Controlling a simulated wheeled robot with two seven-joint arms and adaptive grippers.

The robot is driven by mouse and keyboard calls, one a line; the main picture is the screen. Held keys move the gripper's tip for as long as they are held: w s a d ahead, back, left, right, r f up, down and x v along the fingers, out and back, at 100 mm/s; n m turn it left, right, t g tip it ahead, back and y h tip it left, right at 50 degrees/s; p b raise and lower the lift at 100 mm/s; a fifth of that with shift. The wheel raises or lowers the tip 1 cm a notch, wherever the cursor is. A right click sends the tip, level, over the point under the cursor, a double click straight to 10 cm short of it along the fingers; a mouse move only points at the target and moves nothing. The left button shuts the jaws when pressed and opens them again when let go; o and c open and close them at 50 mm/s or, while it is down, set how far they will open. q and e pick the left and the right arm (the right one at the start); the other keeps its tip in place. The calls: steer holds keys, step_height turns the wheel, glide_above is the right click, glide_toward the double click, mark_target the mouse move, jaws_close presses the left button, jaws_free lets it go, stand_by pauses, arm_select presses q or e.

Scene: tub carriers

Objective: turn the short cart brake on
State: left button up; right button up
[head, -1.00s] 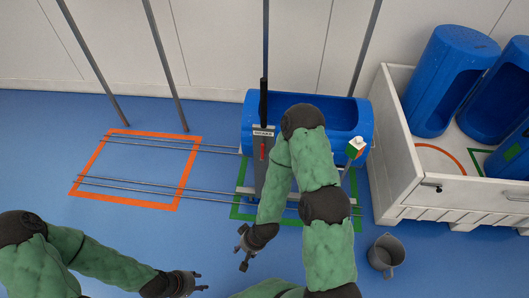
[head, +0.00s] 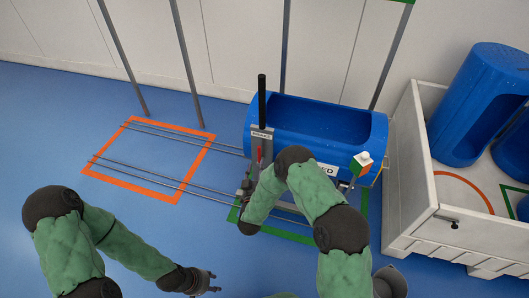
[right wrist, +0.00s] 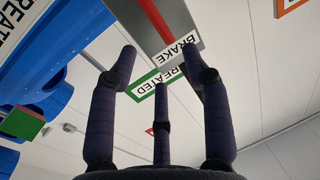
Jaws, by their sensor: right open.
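The cart is a blue tub (head: 335,125) on a carrier over floor rails. A grey brake post (head: 267,146) with a black upright handle (head: 262,95) stands at its left end. A red brake lever (head: 259,155) shows on the post below a label. In the right wrist view the red strip (right wrist: 156,22) runs along the grey plate marked BRAKE (right wrist: 185,40). My right gripper (head: 243,190) is open beside the lower post, its fingers (right wrist: 160,70) spread just short of the plate, holding nothing. My left gripper (head: 213,282) is open and empty above the floor.
An orange floor frame (head: 150,160) lies left along the rails, and a green frame (head: 300,238) lies under the cart. A white crate (head: 410,180) with blue tubs stands right. The floor at left is clear.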

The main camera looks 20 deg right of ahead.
mark_target(260, 151)
steer(key=b+x, duration=0.3)
steer(key=x, duration=0.7)
jaws_close()
